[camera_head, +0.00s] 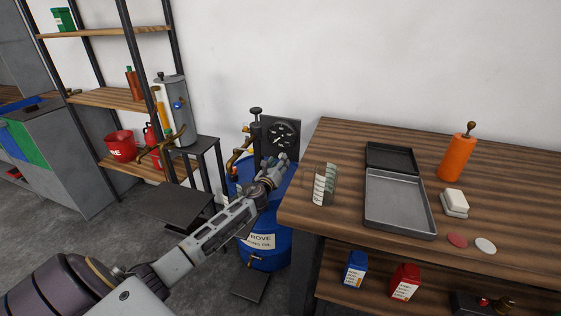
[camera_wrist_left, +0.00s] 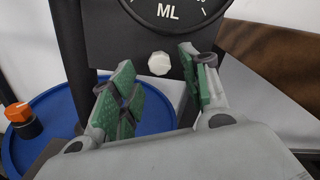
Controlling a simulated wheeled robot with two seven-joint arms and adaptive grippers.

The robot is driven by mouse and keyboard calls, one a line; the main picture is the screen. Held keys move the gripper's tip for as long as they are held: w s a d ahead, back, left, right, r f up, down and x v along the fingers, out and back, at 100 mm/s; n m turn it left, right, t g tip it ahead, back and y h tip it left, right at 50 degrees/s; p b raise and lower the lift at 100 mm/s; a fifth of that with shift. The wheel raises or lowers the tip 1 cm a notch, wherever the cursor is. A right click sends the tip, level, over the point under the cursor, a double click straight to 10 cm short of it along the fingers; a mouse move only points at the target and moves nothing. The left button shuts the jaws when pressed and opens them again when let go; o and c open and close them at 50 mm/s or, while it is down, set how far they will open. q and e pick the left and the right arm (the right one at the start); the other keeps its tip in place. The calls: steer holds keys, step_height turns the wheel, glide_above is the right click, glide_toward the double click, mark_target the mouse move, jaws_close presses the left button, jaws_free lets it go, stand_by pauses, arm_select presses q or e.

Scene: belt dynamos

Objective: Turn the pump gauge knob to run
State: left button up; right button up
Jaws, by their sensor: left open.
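The pump gauge (camera_head: 283,134) is a black panel with a round dial above the blue drum. In the left wrist view the lower part of its dial (camera_wrist_left: 178,10) shows the letters ML. A small white faceted knob (camera_wrist_left: 159,63) sits on the panel under the dial. My left gripper (camera_head: 275,166) is in front of the panel. In the left wrist view its green-padded fingers (camera_wrist_left: 158,70) are open, with the knob seen in the gap between them, and nothing is held. In the head view the knob is hidden or too small to tell. My right gripper is out of view.
The blue drum (camera_head: 272,248) stands under the gauge; an orange-capped fitting (camera_wrist_left: 18,112) is on its top at left. The wooden table (camera_head: 345,245) is close on the right, with a glass (camera_head: 323,186) near its left edge. A shelf (camera_head: 105,97) stands left.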

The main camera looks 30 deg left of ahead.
arm_select(q)
steer(key=shift+x, duration=1.35)
steer(key=shift+c, duration=0.2)
jaws_close()
